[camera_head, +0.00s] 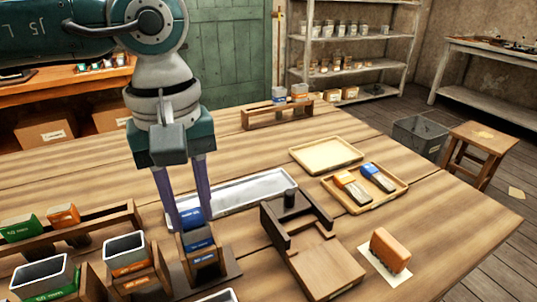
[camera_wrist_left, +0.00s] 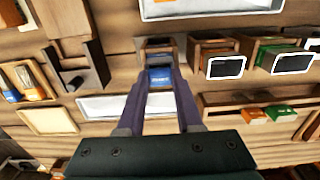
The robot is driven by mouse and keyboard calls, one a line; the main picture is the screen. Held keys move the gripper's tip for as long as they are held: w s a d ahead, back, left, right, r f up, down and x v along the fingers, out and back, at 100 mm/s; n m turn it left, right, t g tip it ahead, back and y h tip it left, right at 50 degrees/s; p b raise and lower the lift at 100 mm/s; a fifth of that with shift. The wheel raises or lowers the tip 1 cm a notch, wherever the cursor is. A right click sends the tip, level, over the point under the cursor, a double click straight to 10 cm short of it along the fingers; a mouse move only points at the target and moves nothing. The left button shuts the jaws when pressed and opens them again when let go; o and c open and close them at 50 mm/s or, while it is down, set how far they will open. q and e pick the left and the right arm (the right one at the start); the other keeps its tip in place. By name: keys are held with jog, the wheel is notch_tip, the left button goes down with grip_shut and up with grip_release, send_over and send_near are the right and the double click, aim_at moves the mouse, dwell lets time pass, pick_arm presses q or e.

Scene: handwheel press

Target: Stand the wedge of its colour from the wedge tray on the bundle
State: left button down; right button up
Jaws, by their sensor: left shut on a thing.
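My left gripper (camera_head: 192,222) is shut on a blue block (camera_head: 193,214) with a pale label, apparently the bundle. The block is at a small wooden stand (camera_head: 205,257); whether it rests in it is hidden. In the left wrist view the blue block (camera_wrist_left: 159,77) is between the fingertips (camera_wrist_left: 160,82). The wedge tray (camera_head: 398,186) lies to the right. It holds an orange wedge (camera_head: 352,187) and a blue wedge (camera_head: 377,177), side by side with pale ends. My right gripper is out of view.
A wooden press-like frame (camera_head: 325,268) stands right of the gripper. An orange block (camera_head: 390,249) stands on white paper. A long pale tray (camera_head: 240,190) and an empty tray (camera_head: 325,154) lie behind. Open-topped boxes (camera_head: 125,250) crowd the left. The front right corner is clear.

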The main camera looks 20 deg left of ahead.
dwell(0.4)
pick_arm(q)
jog(key=shift+c, duration=2.4)
grip_release()
jog(key=shift+r, duration=0.1)
notch_tip(320, 180, up, 10)
jog(key=b, duration=0.1)
jog(key=shift+d, duration=0.1)
